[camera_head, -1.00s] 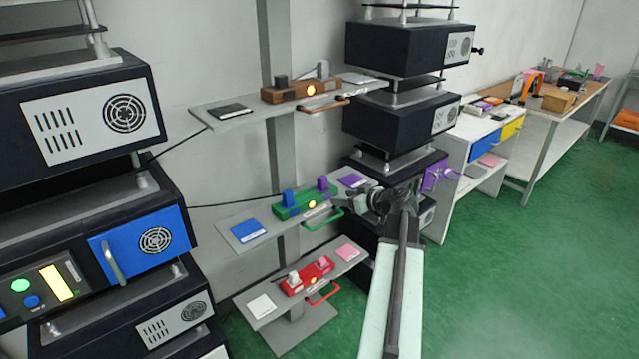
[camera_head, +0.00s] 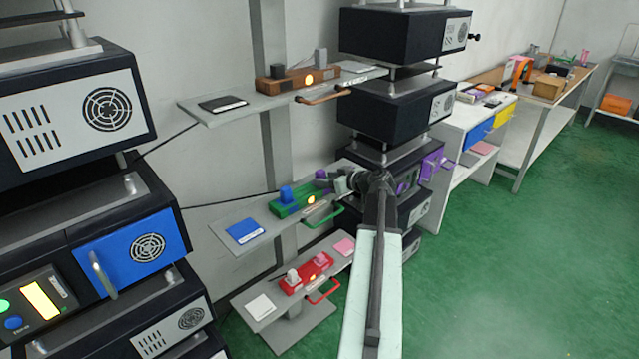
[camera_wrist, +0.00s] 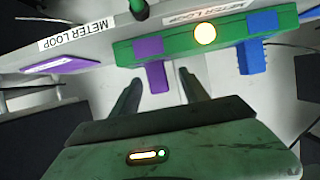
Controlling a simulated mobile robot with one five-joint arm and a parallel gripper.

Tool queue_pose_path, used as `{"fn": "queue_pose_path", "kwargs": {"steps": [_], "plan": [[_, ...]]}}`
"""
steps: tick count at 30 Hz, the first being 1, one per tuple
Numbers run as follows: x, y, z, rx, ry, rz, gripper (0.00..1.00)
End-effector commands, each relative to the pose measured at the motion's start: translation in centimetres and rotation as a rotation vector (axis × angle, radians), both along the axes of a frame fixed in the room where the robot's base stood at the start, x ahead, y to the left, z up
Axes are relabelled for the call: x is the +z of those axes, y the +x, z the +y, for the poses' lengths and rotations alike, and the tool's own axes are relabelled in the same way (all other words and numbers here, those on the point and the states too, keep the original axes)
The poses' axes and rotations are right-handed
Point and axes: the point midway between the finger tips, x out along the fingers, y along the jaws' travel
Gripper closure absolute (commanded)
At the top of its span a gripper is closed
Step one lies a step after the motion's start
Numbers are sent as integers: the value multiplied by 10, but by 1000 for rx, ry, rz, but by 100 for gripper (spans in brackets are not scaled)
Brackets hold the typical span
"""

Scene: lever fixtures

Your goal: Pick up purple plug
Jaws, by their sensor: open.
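The purple plug (camera_wrist: 155,78) projects from the green fixture (camera_wrist: 180,45) in the wrist view. It shows small and partly covered by my gripper in the head view (camera_head: 321,175). My gripper (camera_wrist: 159,80) is open, with one dark finger on each side of the plug. Gaps show between the plug and both fingers, so it is not gripped. I cannot tell how deep the plug is between the fingers.
A blue plug (camera_wrist: 255,60) stands on the same green fixture, right of a lit yellow lamp (camera_wrist: 205,33). A purple pad (camera_wrist: 62,64) lies to the left. Shelves with brown (camera_head: 303,82) and red (camera_head: 306,273) fixtures are above and below.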

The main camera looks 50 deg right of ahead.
Motion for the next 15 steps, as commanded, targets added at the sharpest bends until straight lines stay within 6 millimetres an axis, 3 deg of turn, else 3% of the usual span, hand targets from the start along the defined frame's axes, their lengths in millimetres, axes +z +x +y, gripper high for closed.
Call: {"fn": "queue_pose_path", "kwargs": {"steps": [6,12,13,15], "plan": [[-15,35,-9,-2,1,0,47],[-13,36,-8,-3,1,0,47],[-13,36,-8,-3,1,0,50],[-13,36,-8,-3,1,0,70]]}}
